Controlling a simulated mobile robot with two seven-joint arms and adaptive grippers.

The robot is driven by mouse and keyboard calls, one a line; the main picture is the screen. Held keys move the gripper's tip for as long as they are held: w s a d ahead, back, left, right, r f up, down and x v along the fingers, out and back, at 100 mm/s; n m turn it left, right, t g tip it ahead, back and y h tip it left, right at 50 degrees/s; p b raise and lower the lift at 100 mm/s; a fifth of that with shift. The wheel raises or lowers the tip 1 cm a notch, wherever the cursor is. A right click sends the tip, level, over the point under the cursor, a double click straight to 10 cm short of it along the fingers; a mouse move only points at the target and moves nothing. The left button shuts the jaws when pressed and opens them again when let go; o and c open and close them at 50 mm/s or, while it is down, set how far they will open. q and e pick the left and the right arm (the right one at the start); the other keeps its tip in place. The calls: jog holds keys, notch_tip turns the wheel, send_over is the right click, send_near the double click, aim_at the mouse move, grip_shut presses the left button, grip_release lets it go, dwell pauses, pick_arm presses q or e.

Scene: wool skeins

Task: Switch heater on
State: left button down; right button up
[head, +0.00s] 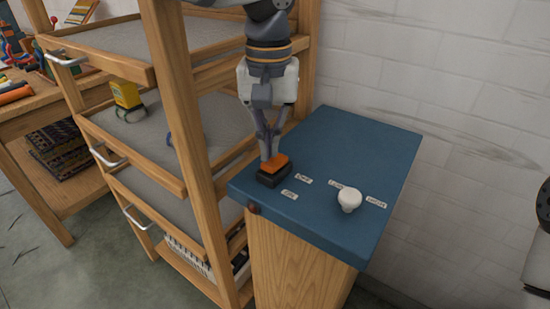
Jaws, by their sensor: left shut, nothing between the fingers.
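An orange rocker switch (275,163) in a dark housing sits near the front left corner of the blue-topped cabinet (325,145). Small white labels lie beside it, too small to read surely. My left gripper (268,155) points down from above, its fingers shut and empty, with the tips at the switch's far left edge. I cannot tell whether they touch it. A white knob (348,199) stands on the same top, right of the switch, with labels near it. A dark red round lamp or button (254,209) is on the cabinet's front edge. No heater body is recognisable.
A wooden rack (185,130) with grey shelves stands close at the left of the cabinet, its post near my left arm. A yellow box (126,95) is on one shelf. A white block wall (450,90) is behind.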

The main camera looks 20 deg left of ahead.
aim_at(270, 164)
pick_arm(q)
jog(key=shift+f, duration=1.15)
pick_arm(e)
jog(key=shift+w+r, duration=0.1)
dwell(0.3)
pick_arm(q)
notch_tip(270, 164, up, 3)
jog(key=shift+f+p, duration=0.2)
jog(key=shift+p, duration=0.1)
jog(key=shift+r, duration=2.2)
pick_arm(e)
jog(key=shift+w+r, duration=0.2)
jog(key=shift+w, duration=0.05)
